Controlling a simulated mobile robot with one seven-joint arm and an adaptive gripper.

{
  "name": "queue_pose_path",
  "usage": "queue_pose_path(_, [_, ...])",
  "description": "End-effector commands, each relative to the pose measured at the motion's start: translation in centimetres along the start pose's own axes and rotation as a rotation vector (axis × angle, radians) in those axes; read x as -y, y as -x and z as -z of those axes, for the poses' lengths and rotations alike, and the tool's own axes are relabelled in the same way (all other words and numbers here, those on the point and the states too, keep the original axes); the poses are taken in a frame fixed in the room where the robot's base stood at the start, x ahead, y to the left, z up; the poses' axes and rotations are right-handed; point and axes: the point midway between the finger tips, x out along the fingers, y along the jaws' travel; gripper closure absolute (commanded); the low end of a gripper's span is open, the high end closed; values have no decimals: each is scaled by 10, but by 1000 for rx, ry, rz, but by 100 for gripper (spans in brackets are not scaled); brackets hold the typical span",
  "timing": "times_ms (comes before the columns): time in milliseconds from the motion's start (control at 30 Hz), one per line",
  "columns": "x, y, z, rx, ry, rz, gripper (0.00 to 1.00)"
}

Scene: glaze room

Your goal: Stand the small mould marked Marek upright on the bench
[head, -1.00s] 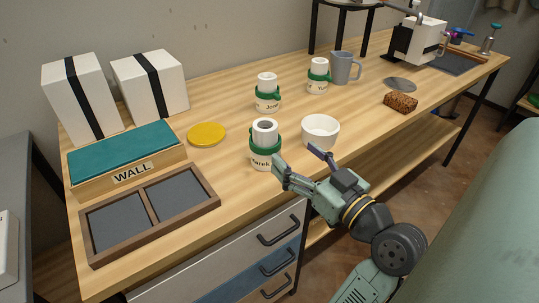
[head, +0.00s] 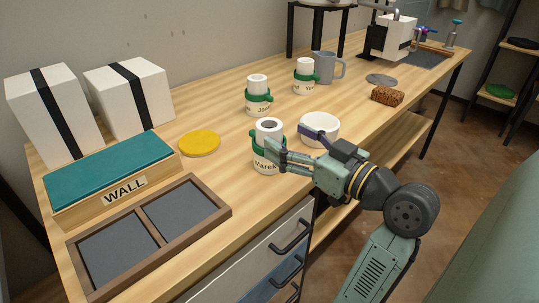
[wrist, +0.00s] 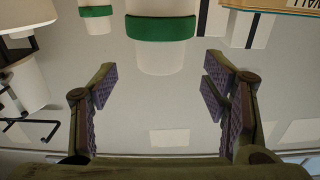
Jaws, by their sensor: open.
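The mould marked Marek (head: 264,167) is a white cylinder with a narrower hollow top and a green band. It stands upright at the bench's front edge, its label facing me. My gripper (head: 288,142) is open at its right side, and one finger overlaps its right part in the head view, so contact cannot be told. In the wrist view a white body with a green band, apparently this mould (wrist: 160,58), is centred beyond the open, empty fingers (wrist: 157,88). Two similar banded moulds, one marked roughly Jory (head: 259,105) and one partly readable (head: 304,85), stand behind it.
A white bowl (head: 327,135) sits close to the right of the mould, behind my gripper. A grey mug (head: 325,68) and brown sponge-like block (head: 387,96) are further back. A yellow disc (head: 199,143), a WALL box (head: 124,192) and a divided tray (head: 183,182) lie left.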

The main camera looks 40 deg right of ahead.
Motion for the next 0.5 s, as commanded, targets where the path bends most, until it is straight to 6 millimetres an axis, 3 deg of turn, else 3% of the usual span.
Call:
queue_pose_path(167, [0,-13,0,0,-2,0,32])
queue_pose_path(500, [0,-58,-1,0,-2,0,32])
